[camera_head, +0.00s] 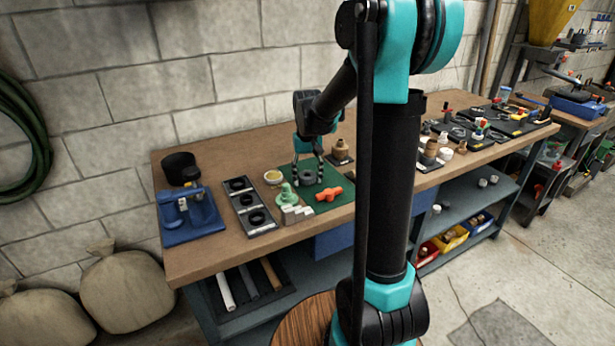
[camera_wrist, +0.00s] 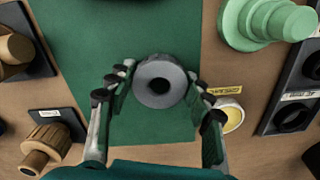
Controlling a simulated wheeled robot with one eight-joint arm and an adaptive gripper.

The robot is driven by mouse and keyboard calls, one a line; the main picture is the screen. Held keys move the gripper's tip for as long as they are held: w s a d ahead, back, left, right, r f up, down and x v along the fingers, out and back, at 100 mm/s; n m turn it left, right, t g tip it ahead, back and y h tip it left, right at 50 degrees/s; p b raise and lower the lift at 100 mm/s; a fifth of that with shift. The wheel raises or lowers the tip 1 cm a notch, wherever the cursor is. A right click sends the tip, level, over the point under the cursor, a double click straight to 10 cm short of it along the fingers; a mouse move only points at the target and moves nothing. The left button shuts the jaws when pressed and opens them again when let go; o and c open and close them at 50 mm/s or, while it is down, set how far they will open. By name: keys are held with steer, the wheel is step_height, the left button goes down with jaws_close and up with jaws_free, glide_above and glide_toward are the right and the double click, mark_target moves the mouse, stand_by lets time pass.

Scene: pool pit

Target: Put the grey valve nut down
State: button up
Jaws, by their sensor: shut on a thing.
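The grey valve nut (camera_wrist: 160,67) is a thick ring with a dark round hole, seen from above in the wrist view. My gripper (camera_wrist: 158,92) is shut on it, with one finger at each side. In the head view my gripper (camera_head: 307,172) points down over the green mat (camera_head: 327,204), with the grey nut (camera_head: 307,178) low between its fingers. The green mat (camera_wrist: 155,25) lies beneath the nut in the wrist view. I cannot tell whether the nut touches the mat.
A pale green stepped part (camera_head: 287,195), an orange valve (camera_head: 328,194) and a yellow-filled dish (camera_head: 273,176) stand close by. A black tray with rings (camera_head: 263,226) and a blue vise (camera_head: 187,215) are to the left. A brown fitting (camera_head: 340,150) stands behind right.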

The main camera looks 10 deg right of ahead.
steer(key=shift+s+f, duration=0.1)
steer(key=shift+f, duration=0.35)
steer(key=shift+c, duration=0.8)
steer(key=o, duration=1.4)
steer(key=shift+f, duration=0.15)
step_height(320, 180, up, 13)
steer(key=shift+r, duration=0.2)
